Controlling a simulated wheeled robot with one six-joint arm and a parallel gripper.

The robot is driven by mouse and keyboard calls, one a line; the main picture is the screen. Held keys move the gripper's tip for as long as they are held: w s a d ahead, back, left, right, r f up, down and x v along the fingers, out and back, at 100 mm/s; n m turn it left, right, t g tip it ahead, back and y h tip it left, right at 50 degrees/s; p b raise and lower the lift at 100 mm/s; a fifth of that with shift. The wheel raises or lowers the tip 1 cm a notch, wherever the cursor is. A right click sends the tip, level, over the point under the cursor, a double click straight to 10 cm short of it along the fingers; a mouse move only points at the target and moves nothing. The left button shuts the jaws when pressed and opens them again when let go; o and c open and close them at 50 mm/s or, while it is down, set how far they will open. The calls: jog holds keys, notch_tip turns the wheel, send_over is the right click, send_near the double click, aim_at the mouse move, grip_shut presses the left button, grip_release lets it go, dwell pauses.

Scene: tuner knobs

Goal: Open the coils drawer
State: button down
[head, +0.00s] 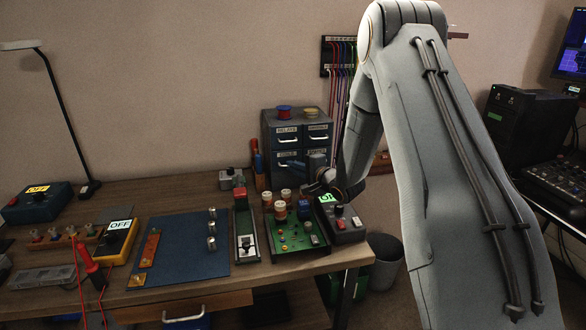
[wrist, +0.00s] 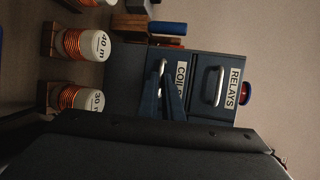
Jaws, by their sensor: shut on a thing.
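The blue-grey drawer cabinet (head: 268,135) stands at the back right of the bench. The coils drawer (wrist: 180,78), labelled "COILS", is its lower left drawer in the head view; the wrist view shows it turned sideways, its label partly covered by my gripper. Its metal handle (wrist: 162,66) is between my blue fingertips. My gripper (wrist: 164,77) is shut on this handle. In the wrist view the drawer front looks about level with the relays drawer (wrist: 215,88), and I see no clear gap. In the head view my wrist hides part of the lower right drawer.
Coils labelled "40 m" (wrist: 86,44) and "30 m" (wrist: 78,97) stand in front of the cabinet. A green circuit board (head: 295,236) and a grey control box (head: 343,224) lie below my arm.

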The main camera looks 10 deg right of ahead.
dwell(0.8)
jog(key=s+p, duration=0.3)
jog(key=s, duration=0.7)
jog(key=shift+p, duration=0.35)
jog(key=shift+s, duration=0.1)
jog(key=c, duration=1.9)
grip_release()
jog(key=b+v, duration=0.1)
jog(key=v, duration=0.6)
jog(key=shift+s+d+r+b, duration=0.15)
jog(key=shift+s+b, duration=0.2)
